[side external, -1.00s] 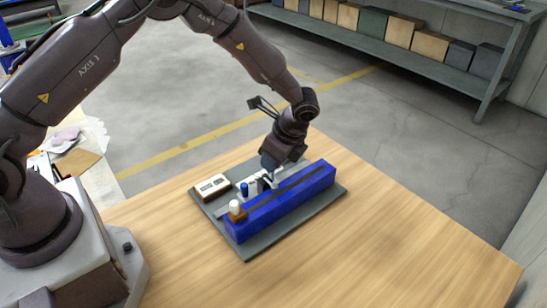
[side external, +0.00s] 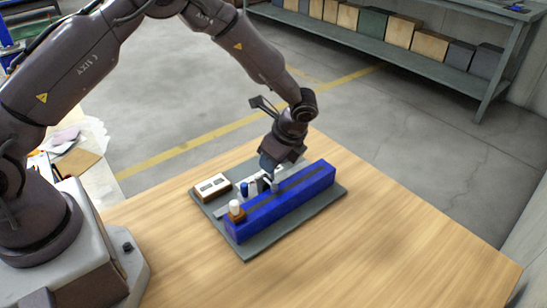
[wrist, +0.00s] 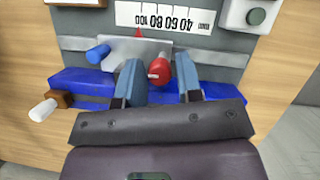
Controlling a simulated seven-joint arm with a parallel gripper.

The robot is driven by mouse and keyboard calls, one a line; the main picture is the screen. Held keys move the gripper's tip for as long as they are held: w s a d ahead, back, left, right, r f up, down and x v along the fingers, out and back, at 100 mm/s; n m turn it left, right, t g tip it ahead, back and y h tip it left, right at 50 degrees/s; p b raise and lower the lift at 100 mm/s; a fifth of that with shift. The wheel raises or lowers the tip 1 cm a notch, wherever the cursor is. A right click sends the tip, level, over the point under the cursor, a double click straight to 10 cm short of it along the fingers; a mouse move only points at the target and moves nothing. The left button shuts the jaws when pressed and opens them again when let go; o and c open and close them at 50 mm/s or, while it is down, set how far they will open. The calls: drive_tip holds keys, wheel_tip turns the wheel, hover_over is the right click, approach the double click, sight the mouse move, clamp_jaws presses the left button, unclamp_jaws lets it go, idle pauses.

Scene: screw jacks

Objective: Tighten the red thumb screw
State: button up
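The red thumb screw (wrist: 158,71) shows in the wrist view in front of a grey plate. My gripper (wrist: 159,65) has its two blue-grey fingers apart, one on each side of the red screw. In the side view my gripper (side external: 270,181) is low beside the blue bar (side external: 292,198), and the red screw cannot be made out there.
A blue thumb screw (wrist: 98,53) stands left of the red one. A white knob (wrist: 43,110) sits on a brown block at the bar's end. A number scale (wrist: 165,18) with a red pointer (wrist: 138,32) and a white box with a button (wrist: 257,16) lie beyond.

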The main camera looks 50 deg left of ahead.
drive_tip(key=v, duration=1.3)
drive_tip(key=s+a+r+n+t+h, duration=0.1)
drive_tip(key=s+a+r+n+t, duration=0.1)
drive_tip(key=s+r+n, duration=0.3)
drive_tip(key=s+a+r+n+t+h, duration=0.1)
drive_tip(key=s+r+n, duration=0.4)
drive_tip(key=s, duration=0.7)
drive_tip(key=s+a+r+n+t+h, duration=0.2)
drive_tip(key=s+r+n, duration=0.3)
drive_tip(key=s, duration=0.3)
drive_tip(key=shift+s+a+r+t, duration=0.25)
drive_tip(key=shift+s+a+t, duration=0.1)
drive_tip(key=shift+a+t, duration=0.5)
